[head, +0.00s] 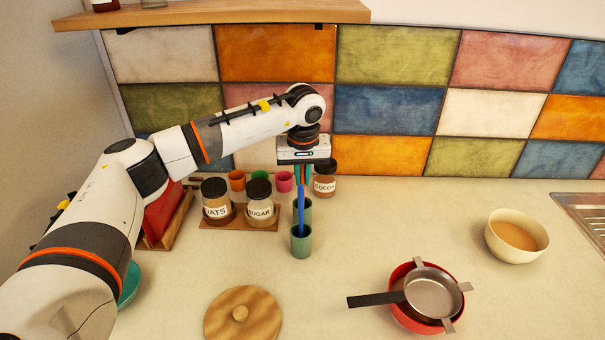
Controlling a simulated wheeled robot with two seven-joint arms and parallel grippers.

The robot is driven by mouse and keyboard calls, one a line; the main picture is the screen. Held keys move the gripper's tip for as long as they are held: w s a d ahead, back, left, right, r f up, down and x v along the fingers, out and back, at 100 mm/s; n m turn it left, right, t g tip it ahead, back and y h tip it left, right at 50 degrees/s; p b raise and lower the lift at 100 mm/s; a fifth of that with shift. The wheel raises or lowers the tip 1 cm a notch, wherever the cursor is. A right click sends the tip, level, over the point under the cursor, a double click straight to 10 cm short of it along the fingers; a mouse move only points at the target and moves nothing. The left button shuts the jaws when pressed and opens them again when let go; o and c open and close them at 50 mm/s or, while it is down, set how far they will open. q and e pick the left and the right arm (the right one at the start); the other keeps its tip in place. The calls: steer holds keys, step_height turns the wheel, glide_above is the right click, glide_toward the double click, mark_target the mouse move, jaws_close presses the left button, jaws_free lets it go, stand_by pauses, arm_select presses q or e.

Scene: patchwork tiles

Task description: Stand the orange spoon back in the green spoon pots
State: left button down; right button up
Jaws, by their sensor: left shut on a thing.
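My left gripper (302,180) points down above the green spoon pots and is shut. A small strip of the orange spoon (303,173) shows between its fingers; the rest of that spoon is hidden. The front green pot (301,246) stands upright on the counter. The rear green pot (305,213) is just behind it, partly covered. A long blue spoon handle (301,210) rises from the front pot towards the fingertips; I cannot tell whether it touches them. My right gripper is out of view.
Oats (215,191) and sugar (259,191) jars stand left of the pots, a cocoa jar (325,184) behind right. A wooden lid (242,318), a red bowl (397,279) under a pan-like strainer, and a cream bowl (516,236) lie around. Counter right of the pots is clear.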

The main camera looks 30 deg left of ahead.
arm_select(q)
steer(key=shift+f, duration=0.35)
steer(key=c, duration=1.4)
jaws_free()
steer(key=shift+r, duration=0.1)
steer(key=r, duration=0.4)
steer(key=s+r+b, duration=0.1)
steer(key=r, duration=0.3)
steer(key=d+r+b, duration=0.1)
steer(key=r, duration=0.2)
steer(key=shift+s+r, duration=0.35)
steer(key=shift+r, duration=0.05)
